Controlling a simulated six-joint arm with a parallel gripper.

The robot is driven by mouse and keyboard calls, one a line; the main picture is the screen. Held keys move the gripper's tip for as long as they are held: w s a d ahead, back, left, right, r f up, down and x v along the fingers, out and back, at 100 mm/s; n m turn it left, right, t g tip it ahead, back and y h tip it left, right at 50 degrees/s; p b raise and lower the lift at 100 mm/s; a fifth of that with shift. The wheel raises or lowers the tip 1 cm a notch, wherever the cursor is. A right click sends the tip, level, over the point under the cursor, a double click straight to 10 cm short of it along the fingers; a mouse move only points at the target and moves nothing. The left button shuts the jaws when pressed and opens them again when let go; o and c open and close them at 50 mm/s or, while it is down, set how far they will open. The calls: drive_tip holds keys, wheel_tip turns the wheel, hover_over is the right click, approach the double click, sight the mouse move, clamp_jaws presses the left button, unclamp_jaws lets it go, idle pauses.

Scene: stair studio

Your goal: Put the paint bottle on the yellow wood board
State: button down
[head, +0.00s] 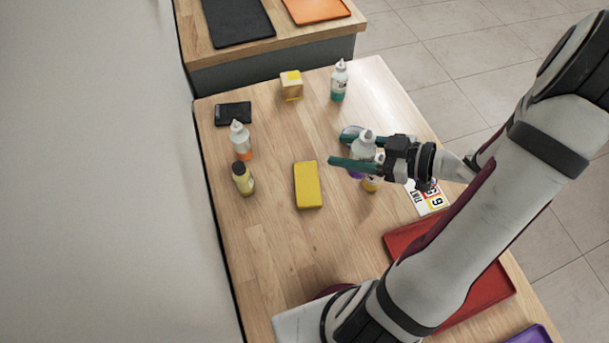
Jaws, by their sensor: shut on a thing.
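The yellow wood board (308,185) lies flat near the middle of the wooden table, with its top bare. My gripper (345,150), with teal fingers, is to the right of and beyond the board. It is shut on a white paint bottle (364,147) with a pale nozzle and some purple low down. The bottle looks upright; a finger crosses its front and hides part of its body. I cannot tell whether its base touches the table.
Bottles with orange (240,140) and green (339,82) contents, a black-capped yellow bottle (243,179), a yellow-topped block (291,86) and a black phone-like slab (233,113) stand around. A small yellow item (371,184) is below the gripper. A red tray (482,301) lies right.

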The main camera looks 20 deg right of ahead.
drive_tip(key=x, duration=0.4)
drive_tip(key=s+f+x, duration=0.1)
drive_tip(key=x, duration=0.2)
drive_tip(key=s+a+f+x, duration=0.1)
drive_tip(key=x, duration=0.3)
drive_tip(key=shift+w+a+f, duration=0.1)
drive_tip(key=shift+w+a, duration=0.1)
drive_tip(key=shift+w, duration=0.05)
wheel_tip(320, 180, down, 3)
drive_tip(key=shift+a+f, duration=0.1)
drive_tip(key=shift+f, duration=0.4)
drive_tip(key=shift+f, duration=0.15)
drive_tip(key=shift+c, duration=1)
unclamp_jaws()
